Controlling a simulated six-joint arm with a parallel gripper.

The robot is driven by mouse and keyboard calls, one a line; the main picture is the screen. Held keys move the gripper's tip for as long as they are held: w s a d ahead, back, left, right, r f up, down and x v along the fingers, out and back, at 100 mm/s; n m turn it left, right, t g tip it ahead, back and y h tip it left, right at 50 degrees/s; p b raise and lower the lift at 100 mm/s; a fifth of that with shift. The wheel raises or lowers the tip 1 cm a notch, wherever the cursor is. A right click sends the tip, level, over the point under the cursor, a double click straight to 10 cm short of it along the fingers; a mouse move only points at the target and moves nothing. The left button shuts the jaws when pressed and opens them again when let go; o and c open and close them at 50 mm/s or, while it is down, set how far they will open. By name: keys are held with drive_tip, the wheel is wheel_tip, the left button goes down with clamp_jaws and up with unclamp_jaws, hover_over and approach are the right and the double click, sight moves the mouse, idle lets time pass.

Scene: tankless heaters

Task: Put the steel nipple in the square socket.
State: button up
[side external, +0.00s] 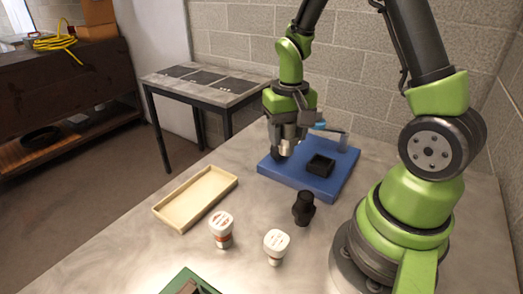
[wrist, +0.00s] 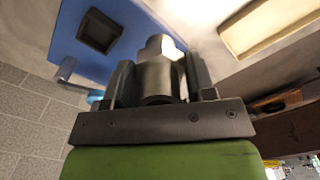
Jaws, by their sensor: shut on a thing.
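My gripper (side external: 284,146) is shut on the steel nipple (side external: 287,147), a short grey metal cylinder, over the left part of the blue board. In the wrist view the nipple (wrist: 158,78) sits between the two fingers of my gripper (wrist: 160,80), its far end bright with glare. The square socket (side external: 321,165) is a black open-topped block on the blue board (side external: 334,186), to the right of the nipple and apart from it. It also shows in the wrist view (wrist: 100,31). The exact height of the nipple above the board is hard to tell.
A grey post with a blue-handled part (side external: 343,143) stands at the board's back. Bench between tray and board is clear.

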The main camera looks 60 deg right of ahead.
drive_tip(key=s+d+m, duration=0.5)
drive_tip(key=d, duration=0.3)
drive_tip(key=shift+s+r, duration=0.25)
drive_tip(key=shift+s, duration=0.15)
drive_tip(key=shift+f, duration=3.2)
drive_tip(key=shift+f, duration=0.55)
drive_tip(key=o, duration=1.1)
